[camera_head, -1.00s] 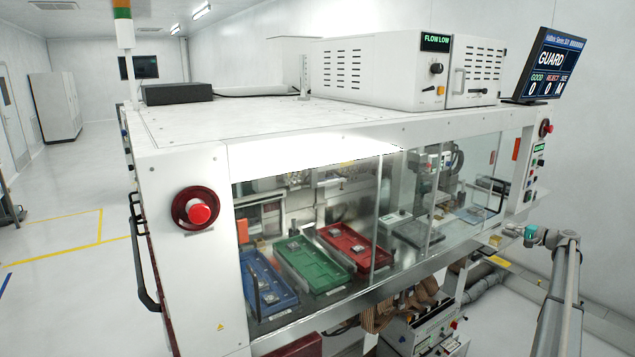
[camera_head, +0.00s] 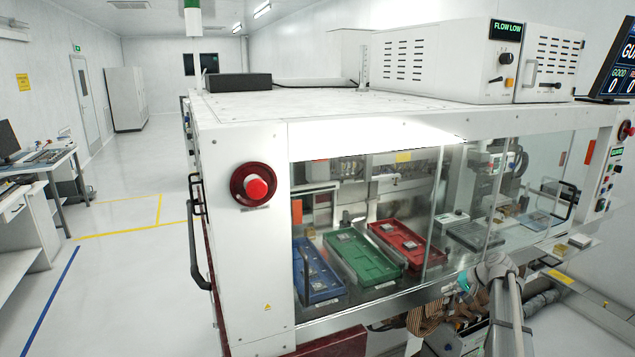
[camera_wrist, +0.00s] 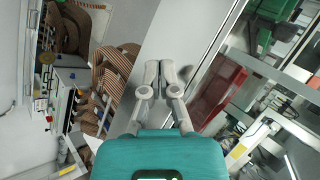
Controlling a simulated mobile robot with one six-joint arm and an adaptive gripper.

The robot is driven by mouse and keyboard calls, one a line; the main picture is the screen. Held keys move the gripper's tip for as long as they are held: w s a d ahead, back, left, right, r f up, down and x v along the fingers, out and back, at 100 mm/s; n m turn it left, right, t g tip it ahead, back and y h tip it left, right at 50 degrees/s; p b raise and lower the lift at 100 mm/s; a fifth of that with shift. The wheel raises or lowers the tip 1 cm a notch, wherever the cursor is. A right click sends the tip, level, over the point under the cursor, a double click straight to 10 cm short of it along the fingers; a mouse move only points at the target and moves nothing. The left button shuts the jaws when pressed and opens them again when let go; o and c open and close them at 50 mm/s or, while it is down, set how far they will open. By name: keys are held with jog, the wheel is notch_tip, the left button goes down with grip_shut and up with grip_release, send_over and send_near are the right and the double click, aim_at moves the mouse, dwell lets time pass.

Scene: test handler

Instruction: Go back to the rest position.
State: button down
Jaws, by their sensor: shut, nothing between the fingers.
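My gripper (camera_wrist: 160,75) shows in the wrist view with its two grey fingers together and nothing between them. It hangs in front of the handler's metal front edge. In the head view my arm reaches up from the lower right, and its end is beside the lower front edge of the handler (camera_head: 240,290). The fingers cannot be made out clearly there.
Behind the handler's glass front lie a blue tray (camera_head: 322,290), a green tray (camera_head: 375,268) and a red tray (camera_head: 408,258). A red emergency button (camera_head: 256,188) sticks out at the left corner. Striped ribbon cables (camera_wrist: 112,80) hang below the front edge. The floor (camera_head: 140,290) at left is clear.

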jog(key=s+a+f+n+g+h+b, duration=0.1)
jog(key=s+a+f+n+h, duration=0.1)
jog(key=s+a, duration=0.6)
jog(key=s+a+f+n+g+h+b, duration=0.1)
jog(key=s+a+f, duration=0.3)
jog(key=s+a, duration=0.4)
jog(key=s+a+f+n+g+h+b, duration=0.2)
jog(key=s+a+f+g+h, duration=0.1)
jog(key=s+a, duration=0.5)
jog(key=s+h, duration=0.1)
jog(key=s, duration=0.2)
jog(key=shift+s+a+f+n, duration=0.25)
jog(key=shift+s+f+n, duration=0.05)
jog(key=shift+s+n, duration=0.1)
jog(key=c, duration=0.7)
grip_release()
jog(key=shift+a, duration=0.1)
